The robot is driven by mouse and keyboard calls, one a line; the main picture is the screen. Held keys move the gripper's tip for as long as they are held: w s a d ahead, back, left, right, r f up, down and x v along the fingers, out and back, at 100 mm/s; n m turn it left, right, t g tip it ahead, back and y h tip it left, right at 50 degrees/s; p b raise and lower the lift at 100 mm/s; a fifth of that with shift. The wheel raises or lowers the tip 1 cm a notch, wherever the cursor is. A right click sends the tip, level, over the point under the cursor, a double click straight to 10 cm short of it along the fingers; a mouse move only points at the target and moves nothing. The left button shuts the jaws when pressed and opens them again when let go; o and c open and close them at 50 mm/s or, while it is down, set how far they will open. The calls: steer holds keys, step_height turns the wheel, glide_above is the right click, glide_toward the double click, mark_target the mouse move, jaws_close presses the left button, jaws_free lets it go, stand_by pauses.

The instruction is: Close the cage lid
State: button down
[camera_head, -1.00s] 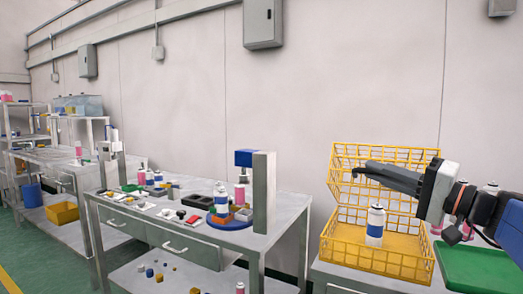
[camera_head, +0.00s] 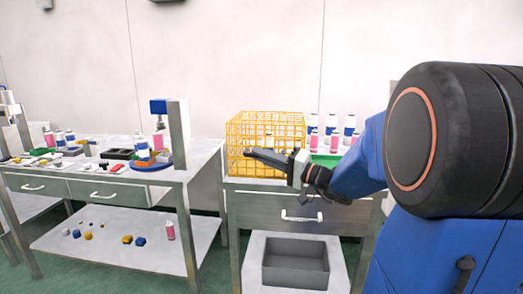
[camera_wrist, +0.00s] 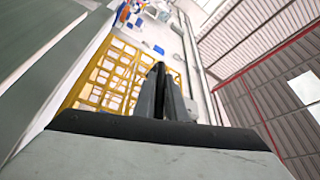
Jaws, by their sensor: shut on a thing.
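The yellow wire cage (camera_head: 240,128) stands on the grey cabinet top. Its outline now reads as a box, with the lid (camera_head: 268,114) seemingly down over the base; whether it is fully seated I cannot tell. A white can shows dimly through the mesh. My gripper (camera_head: 252,153) is at the cage's front side, its dark fingers together. The wrist view shows my gripper (camera_wrist: 160,70) against the yellow mesh of the cage (camera_wrist: 118,75). It seems to be shut on the lid's front edge, though the fingers hide the contact.
Several white-and-blue cans and pink bottles (camera_head: 332,125) stand right of the cage by a green tray (camera_head: 325,160). A workbench (camera_head: 190,160) with a crimping stand (camera_head: 180,125) is at left. A grey bin (camera_head: 295,262) sits on the shelf below.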

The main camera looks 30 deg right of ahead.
steer(key=shift+f, duration=0.4)
steer(key=shift+a+f, duration=0.1)
steer(key=c, duration=1.8)
jaws_free()
steer(key=shift+f, duration=0.1)
steer(key=shift+s+r, duration=0.1)
steer(key=shift+r, duration=0.1)
steer(key=shift+s+d+f, duration=0.1)
steer(key=shift+s+d, duration=0.3)
steer(key=shift+d, duration=0.05)
steer(key=v, duration=1.6)
steer(key=shift+d+f, duration=0.1)
steer(key=shift+f, duration=0.05)
